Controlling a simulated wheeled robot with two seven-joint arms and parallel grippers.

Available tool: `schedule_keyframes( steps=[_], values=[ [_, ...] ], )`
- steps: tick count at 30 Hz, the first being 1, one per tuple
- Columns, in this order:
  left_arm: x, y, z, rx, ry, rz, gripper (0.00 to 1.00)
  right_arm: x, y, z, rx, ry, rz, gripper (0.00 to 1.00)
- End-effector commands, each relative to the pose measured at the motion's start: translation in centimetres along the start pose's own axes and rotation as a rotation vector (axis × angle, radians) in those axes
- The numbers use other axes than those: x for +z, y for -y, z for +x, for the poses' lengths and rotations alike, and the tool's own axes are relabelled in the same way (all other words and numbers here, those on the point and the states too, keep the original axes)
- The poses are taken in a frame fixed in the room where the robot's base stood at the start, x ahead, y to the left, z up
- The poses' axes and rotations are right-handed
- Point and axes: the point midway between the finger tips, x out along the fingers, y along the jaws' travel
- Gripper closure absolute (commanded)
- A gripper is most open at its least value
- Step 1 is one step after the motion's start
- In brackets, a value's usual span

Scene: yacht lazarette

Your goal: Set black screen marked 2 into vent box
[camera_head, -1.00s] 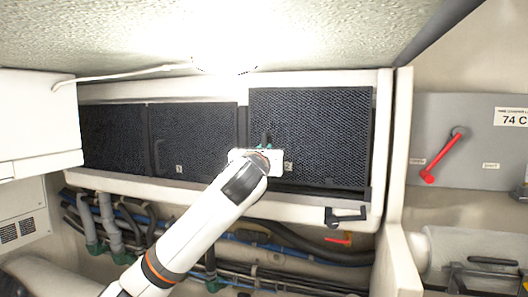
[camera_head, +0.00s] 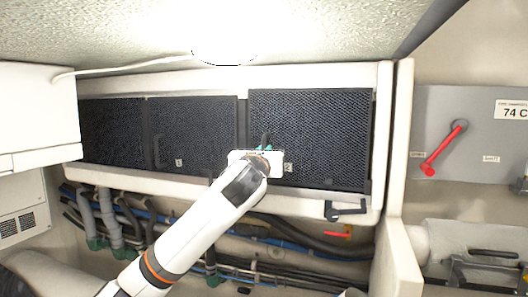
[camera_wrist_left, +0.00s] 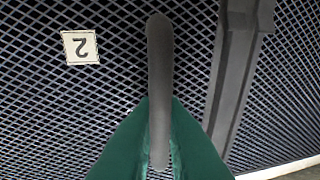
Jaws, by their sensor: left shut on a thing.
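The black screen marked 2 (camera_head: 318,130) stands upright at the right-hand bay of the white vent box (camera_head: 386,110). It is a dark mesh panel. Its label 2 (camera_wrist_left: 80,47) appears upside down in the left wrist view. My left gripper (camera_head: 264,148) is at the screen's left edge. In the left wrist view its green fingers (camera_wrist_left: 160,125) are shut on the screen's dark upright handle (camera_wrist_left: 159,60). The gripper hides part of the screen's lower left. I cannot tell how deep the screen sits in the bay. My right gripper is not in view.
The screen marked 1 (camera_head: 195,135) and another dark screen (camera_head: 112,132) fill the bays to the left. A black latch (camera_head: 346,211) is on the lower right rim. Hoses and pipes (camera_head: 300,243) run below. A red lever (camera_head: 443,148) is at right.

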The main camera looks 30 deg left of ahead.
Motion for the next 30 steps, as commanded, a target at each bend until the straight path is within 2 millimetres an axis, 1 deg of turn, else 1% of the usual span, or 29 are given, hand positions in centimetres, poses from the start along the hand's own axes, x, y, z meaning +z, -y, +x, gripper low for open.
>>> schedule_keyframes(
  steps=[20, 21, 25, 26, 30],
  values=[
    [1.2, 0.1, -0.2, 0.000, -0.004, -0.002, 1.00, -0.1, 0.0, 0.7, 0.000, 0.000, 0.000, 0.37],
    [1.2, 0.1, -0.2, 0.000, -0.004, -0.003, 0.88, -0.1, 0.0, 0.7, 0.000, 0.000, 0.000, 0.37],
    [1.2, 0.0, -0.2, 0.000, -0.003, -0.002, 0.67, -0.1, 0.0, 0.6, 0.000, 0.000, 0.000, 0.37],
    [1.2, 0.0, -0.2, 0.000, -0.003, -0.002, 0.64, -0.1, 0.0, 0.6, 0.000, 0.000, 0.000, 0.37],
    [1.2, 0.0, -0.2, 0.000, -0.002, -0.001, 0.64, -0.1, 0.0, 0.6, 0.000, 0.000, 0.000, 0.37]
  ],
)
